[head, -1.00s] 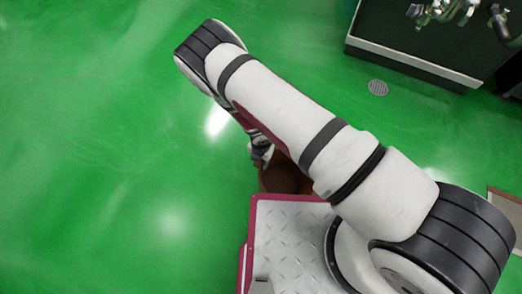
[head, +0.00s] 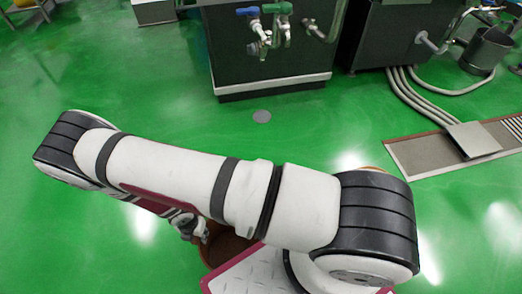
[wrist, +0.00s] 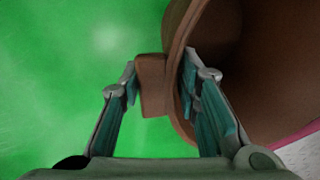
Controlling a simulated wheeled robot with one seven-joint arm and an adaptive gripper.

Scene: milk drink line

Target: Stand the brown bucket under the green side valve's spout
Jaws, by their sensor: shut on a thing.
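The brown bucket (head: 225,245) is partly hidden behind my arm in the head view, just beyond my base. In the wrist view the bucket (wrist: 250,75) fills the upper right, and its inside looks empty where it shows. My gripper (wrist: 160,82) is shut on the bucket's rim and the brown block on its side, one finger outside and one inside. It also shows small in the head view (head: 187,226). The green side valve (head: 277,8) is on the dark tank's face at the top, its metal spout (head: 286,38) pointing down, apart from the bucket.
A blue-handled valve (head: 248,12) sits just left of the green one. A round floor drain (head: 262,116) lies in front of the tank (head: 235,70). A floor channel (head: 425,152), hoses (head: 420,103) and a metal pail (head: 486,50) are at right. Green floor between is clear.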

